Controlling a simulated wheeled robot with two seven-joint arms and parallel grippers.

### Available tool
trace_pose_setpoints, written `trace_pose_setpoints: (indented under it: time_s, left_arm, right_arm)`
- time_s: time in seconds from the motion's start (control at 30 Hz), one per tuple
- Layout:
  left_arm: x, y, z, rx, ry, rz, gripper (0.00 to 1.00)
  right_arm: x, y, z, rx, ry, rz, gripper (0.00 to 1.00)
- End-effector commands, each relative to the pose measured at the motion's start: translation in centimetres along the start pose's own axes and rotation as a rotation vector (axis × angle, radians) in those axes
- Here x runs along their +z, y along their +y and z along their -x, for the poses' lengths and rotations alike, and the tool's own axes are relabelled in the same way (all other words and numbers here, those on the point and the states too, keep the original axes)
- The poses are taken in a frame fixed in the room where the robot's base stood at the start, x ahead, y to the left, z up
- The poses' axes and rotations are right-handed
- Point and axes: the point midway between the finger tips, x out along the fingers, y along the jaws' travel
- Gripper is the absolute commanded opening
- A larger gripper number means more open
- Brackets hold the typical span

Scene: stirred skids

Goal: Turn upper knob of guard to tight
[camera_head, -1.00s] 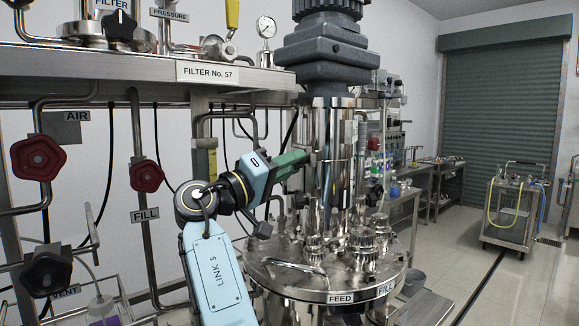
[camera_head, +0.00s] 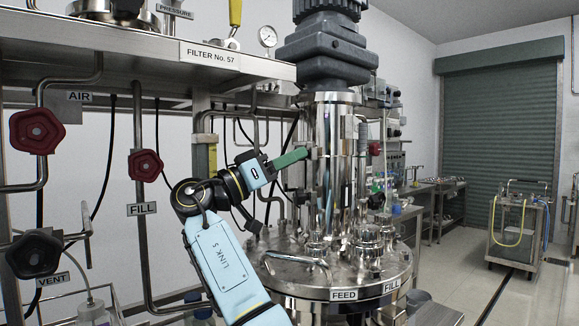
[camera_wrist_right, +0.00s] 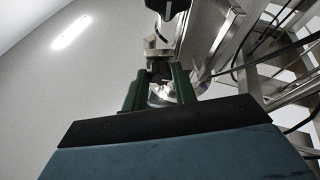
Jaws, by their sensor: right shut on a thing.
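The guard (camera_head: 335,135) is a shiny upright metal cylinder above the round vessel lid, below the grey motor housing. My right gripper (camera_head: 306,152) has green fingers and reaches the guard's left side at upper height. It is shut on the upper knob, which the fingertips mostly hide in the head view. In the right wrist view my right gripper (camera_wrist_right: 160,88) has its two green fingers on either side of a small dark and shiny part. I cannot read the knob's turn angle. A lower fitting (camera_head: 303,197) shows on the guard's left side. My left gripper is not in view.
The vessel lid (camera_head: 285,262) carries several metal ports below my arm. A pipe frame with red knobs (camera_head: 37,131) and a black knob (camera_head: 35,253) stands at the left. A shelf edge (camera_head: 140,62) is above my arm. A trolley (camera_head: 518,230) stands far right on open floor.

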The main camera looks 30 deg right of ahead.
Motion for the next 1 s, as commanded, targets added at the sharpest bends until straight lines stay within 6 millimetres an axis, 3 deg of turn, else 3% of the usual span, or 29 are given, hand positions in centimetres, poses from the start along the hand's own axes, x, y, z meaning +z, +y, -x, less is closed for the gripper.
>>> trace_pose_setpoints:
  time_s: [0.57,0.6,0.73,1.0]
  left_arm:
    - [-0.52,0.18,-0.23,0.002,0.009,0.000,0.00]
    - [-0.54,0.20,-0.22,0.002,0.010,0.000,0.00]
    - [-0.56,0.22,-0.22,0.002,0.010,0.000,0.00]
    - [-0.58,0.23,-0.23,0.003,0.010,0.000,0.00]
  right_arm:
    - [-0.03,-0.01,-0.01,0.015,-0.001,-0.037,0.05]
    - [-0.03,-0.01,-0.01,0.015,-0.002,-0.037,0.31]
    - [-0.03,-0.01,-0.01,0.015,-0.001,-0.037,0.48]
    - [-0.03,-0.03,0.04,0.014,-0.001,-0.036,0.49]
